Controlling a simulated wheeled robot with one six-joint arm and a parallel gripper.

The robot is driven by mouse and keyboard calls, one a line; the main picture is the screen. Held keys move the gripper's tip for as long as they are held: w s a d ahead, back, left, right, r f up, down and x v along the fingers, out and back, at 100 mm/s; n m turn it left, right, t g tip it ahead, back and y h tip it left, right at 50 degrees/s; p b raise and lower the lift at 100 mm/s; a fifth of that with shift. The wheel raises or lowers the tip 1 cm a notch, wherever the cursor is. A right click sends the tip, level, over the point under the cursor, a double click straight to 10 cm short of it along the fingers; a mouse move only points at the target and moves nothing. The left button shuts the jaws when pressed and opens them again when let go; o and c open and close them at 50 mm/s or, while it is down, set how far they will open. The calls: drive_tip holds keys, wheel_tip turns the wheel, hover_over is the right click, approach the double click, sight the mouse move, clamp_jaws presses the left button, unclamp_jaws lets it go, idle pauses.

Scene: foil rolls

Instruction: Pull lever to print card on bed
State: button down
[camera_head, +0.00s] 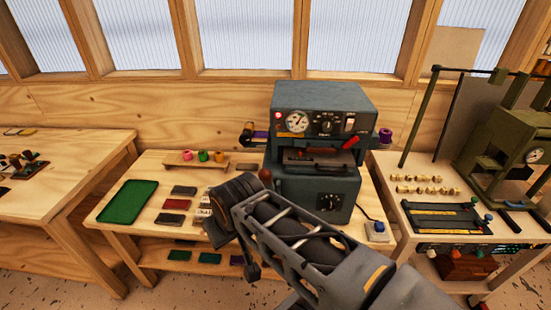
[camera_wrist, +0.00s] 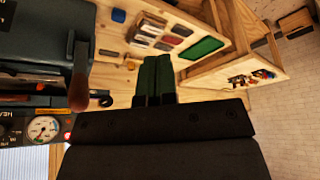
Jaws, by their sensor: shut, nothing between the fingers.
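The grey-blue press (camera_head: 318,112) stands on the middle table. Its bed opening (camera_head: 312,160) faces front; I cannot make out clearly whether a card lies on the bed. A lever with a brown knob (camera_head: 265,175) shows at the press's front left, beside my wrist. In the wrist view the lever knob (camera_wrist: 79,92) is left of my gripper (camera_wrist: 157,62) and apart from it. My gripper is shut and empty, its dark fingers together. My own arm and wrist hide the fingertips in the head view, and part of the table.
A green tray (camera_head: 128,201) and several coloured foil blocks (camera_head: 176,204) lie left of the press. A wooden rack (camera_head: 205,160) holds spools behind them. A blue button box (camera_head: 377,231) is at front right. Another table with an olive press (camera_head: 510,145) stands right.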

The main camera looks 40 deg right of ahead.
drive_tip(key=w+d+r+m+g+b, duration=0.1)
drive_tip(key=w+d+r+m+g, duration=0.1)
drive_tip(key=w+d+r+m, duration=0.2)
drive_tip(key=w+d+r+m+g+b, duration=0.2)
drive_tip(key=w+d+r+m, duration=0.2)
drive_tip(key=w+d+r, duration=0.4)
drive_tip(key=shift+d+r+m+b, duration=0.3)
drive_tip(key=shift+d+r, duration=2.15)
drive_tip(key=shift+d, duration=2.3)
